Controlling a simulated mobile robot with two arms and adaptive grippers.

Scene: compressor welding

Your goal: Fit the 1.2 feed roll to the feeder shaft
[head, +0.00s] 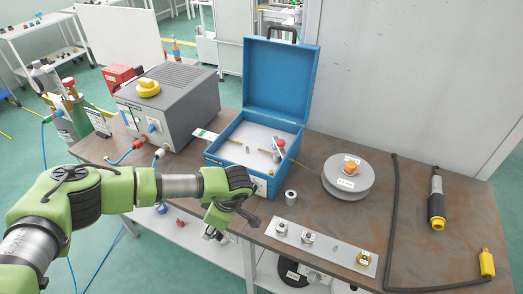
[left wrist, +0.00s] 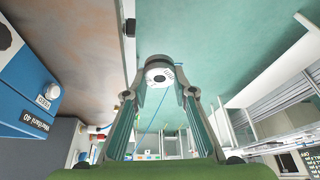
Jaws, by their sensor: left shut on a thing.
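My left gripper (head: 246,216) is in front of the table's front edge, in front of the blue feeder case (head: 226,176). In the left wrist view the gripper (left wrist: 160,84) is shut on a small pale metal roll (left wrist: 159,75) with a dark centre hole; its marking is too small to read. The feeder case stands open, with a pale inner panel and a red-knobbed part (head: 280,145) inside; I cannot make out the shaft clearly. Several small metal parts, one with a yellow top (head: 362,257), stand on a grey plate (head: 333,252). My right gripper is not in view.
A metal cylinder (head: 290,197) stands between case and plate. A grey spool (head: 347,178) lies right of the case. A grey power unit (head: 172,103) is at left. A black cable (head: 391,220), a torch (head: 436,203) and a yellow clamp (head: 486,263) lie at right.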

